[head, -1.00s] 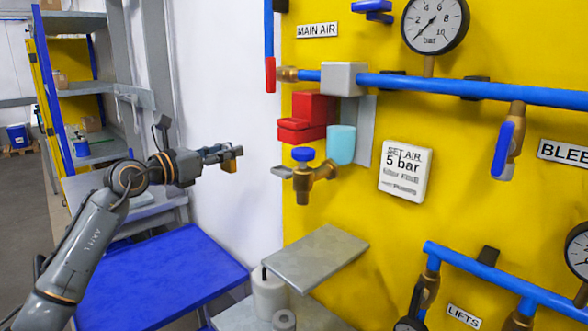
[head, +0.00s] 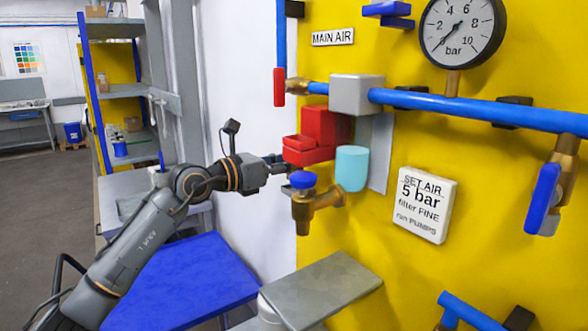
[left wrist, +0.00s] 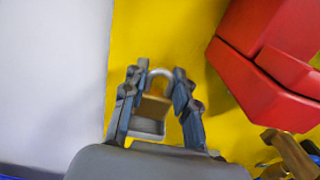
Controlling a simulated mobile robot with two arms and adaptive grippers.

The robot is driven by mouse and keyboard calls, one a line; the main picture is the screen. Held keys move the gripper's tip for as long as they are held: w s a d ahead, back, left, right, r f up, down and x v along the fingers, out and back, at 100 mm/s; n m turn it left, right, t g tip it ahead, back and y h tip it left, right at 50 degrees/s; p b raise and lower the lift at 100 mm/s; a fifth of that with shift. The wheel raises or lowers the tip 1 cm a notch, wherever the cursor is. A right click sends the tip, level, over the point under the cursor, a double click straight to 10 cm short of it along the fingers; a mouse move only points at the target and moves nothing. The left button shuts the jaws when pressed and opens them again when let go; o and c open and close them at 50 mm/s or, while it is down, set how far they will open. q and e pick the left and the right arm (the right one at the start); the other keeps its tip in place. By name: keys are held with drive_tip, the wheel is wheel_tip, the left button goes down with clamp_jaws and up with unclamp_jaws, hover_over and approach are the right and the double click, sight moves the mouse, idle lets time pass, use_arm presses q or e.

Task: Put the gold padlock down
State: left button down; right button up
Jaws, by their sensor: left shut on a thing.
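The gold padlock (left wrist: 153,108) shows in the left wrist view, shackle up, between the two fingers of my left gripper (left wrist: 155,98). The gripper is shut on it. A yellow panel lies behind it, with a white wall to the left. In the head view my left gripper (head: 279,163) is at the panel's left edge, beside the red box and behind the blue-capped brass valve. The padlock cannot be made out in the head view. My right gripper is not in view.
The red box (head: 320,135) and brass valve (head: 303,205) are close to the gripper. A light blue cup (head: 352,168) hangs to their right. Below are a grey plate (head: 325,288) and a clear blue tabletop (head: 185,280). Grey shelves (head: 118,92) stand behind left.

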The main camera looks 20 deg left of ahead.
use_arm(q)
wheel_tip(320, 180, down, 2)
drive_tip(key=shift+f, duration=0.1)
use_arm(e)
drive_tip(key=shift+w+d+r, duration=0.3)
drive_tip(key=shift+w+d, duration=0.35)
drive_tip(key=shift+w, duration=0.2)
use_arm(q)
drive_tip(key=shift+f, duration=0.15)
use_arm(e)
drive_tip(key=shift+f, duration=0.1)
use_arm(q)
drive_tip(key=c, duration=1)
unclamp_jaws()
drive_tip(key=shift+f, duration=0.1)
drive_tip(key=shift+c, duration=0.2)
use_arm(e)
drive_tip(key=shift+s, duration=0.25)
